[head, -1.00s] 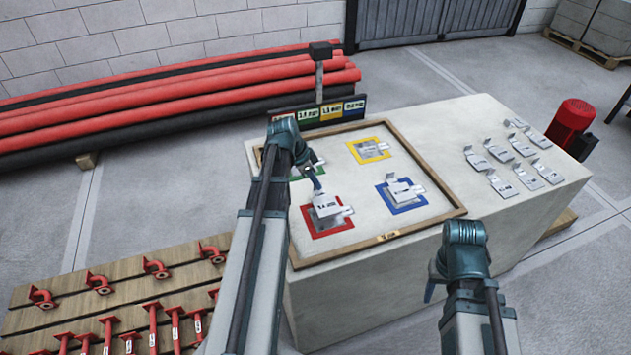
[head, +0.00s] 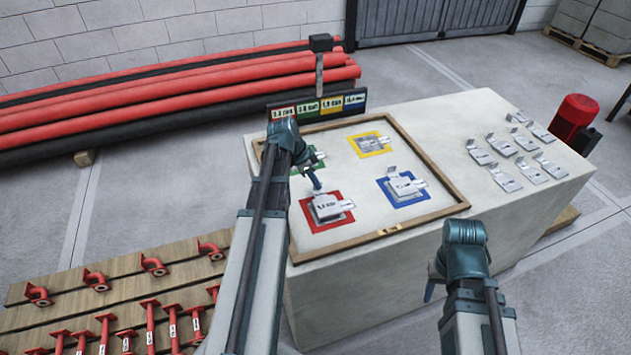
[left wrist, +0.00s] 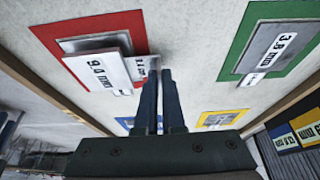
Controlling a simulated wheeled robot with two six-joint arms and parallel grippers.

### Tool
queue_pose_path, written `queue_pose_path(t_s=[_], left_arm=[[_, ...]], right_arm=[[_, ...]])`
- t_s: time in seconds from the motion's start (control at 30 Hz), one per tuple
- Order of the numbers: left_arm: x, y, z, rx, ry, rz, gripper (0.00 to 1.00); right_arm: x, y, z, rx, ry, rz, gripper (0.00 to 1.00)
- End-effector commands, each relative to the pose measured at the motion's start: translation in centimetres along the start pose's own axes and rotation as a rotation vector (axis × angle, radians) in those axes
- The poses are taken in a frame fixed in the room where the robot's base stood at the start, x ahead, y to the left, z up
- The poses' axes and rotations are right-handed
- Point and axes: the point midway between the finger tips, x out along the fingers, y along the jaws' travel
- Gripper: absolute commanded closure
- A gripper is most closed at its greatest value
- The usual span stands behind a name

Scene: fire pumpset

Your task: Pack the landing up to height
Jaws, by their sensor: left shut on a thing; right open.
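A red square (head: 311,226) on the block top bears a grey plate (head: 327,209) with a white label. My left gripper (head: 317,187) is shut on a plate's raised tab over this square. The left wrist view shows its fingers (left wrist: 159,75) beside a labelled plate (left wrist: 100,72) lying over the red square's plate; whether it touches fully is hard to tell. A blue square (head: 402,200) and a yellow square (head: 371,147) bear plates. A green square (head: 317,157) is partly hidden by my left arm; its plate shows in the left wrist view (left wrist: 270,48). My right gripper (head: 432,290) is open, off the block's front.
Several loose bent-tab plates (head: 508,150) lie on the block's right part. A wooden frame (head: 436,172) surrounds the squares. A coloured label board (head: 332,104) stands behind. A red motor (head: 574,115) is at right. Red pipes (head: 170,90) and boards with red fittings (head: 130,290) lie left.

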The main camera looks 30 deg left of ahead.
Motion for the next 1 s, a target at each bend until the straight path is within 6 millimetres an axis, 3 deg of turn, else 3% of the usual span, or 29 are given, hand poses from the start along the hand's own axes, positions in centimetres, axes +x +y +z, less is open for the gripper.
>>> queue_pose_path(t_s=[0.8,1.0], left_arm=[[1.1,0.0,0.5,0.0,0.0,0.0,1.0],[1.0,0.0,0.4,0.0,0.0,0.0,0.6]], right_arm=[[1.2,-0.1,-0.1,0.0,0.0,0.0,0.5],[1.1,-0.1,-0.1,0.0,0.0,0.0,0.5]])
